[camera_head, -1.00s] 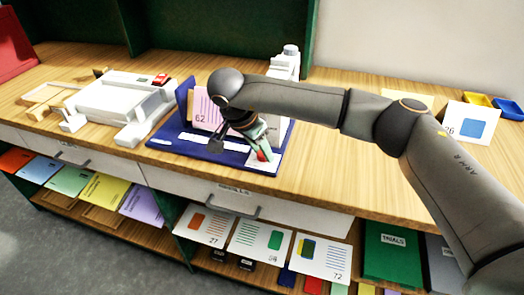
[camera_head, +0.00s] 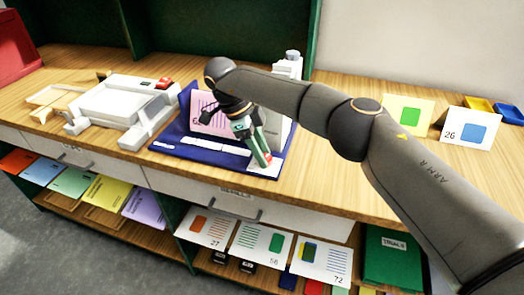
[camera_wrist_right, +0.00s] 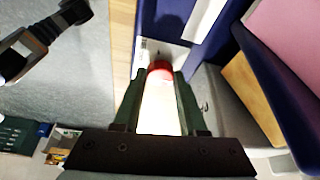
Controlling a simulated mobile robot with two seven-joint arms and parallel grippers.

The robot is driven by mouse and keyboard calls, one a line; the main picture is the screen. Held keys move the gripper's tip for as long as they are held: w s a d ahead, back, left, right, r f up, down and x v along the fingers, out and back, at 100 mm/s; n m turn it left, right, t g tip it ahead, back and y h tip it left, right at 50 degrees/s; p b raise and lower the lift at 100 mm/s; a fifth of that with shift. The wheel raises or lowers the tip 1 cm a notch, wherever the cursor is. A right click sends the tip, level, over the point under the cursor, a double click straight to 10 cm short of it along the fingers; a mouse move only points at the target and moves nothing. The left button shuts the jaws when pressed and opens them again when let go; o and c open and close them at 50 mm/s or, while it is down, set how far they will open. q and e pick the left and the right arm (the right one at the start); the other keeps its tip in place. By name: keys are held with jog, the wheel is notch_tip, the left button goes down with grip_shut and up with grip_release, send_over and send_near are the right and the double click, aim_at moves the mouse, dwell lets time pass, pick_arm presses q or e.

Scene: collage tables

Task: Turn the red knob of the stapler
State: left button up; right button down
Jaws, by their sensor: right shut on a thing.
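The stapler has a dark blue base (camera_head: 190,152) and a grey upright body (camera_head: 279,128), standing near the front edge of the table. A pink card (camera_head: 211,122) stands on it. My right gripper (camera_head: 266,158) reaches down at the stapler's front right corner, its green fingers shut on the red knob. In the right wrist view, the red knob (camera_wrist_right: 160,70) sits between the tips of the right gripper (camera_wrist_right: 159,82). The knob's far side and its mount are partly hidden by the fingers. My left gripper does not show in the head view.
A white machine (camera_head: 115,103) with a red button stands left of the stapler. Shelves below hold several cards and folders.

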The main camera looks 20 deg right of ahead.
jog(key=shift+w+m+g, duration=0.1)
jog(key=shift+m+g, duration=0.2)
jog(key=shift+m, duration=0.6)
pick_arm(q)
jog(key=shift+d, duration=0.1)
pick_arm(e)
jog(key=shift+y, duration=0.3)
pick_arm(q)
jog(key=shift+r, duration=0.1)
pick_arm(e)
jog(key=shift+c, duration=2.3)
grip_release()
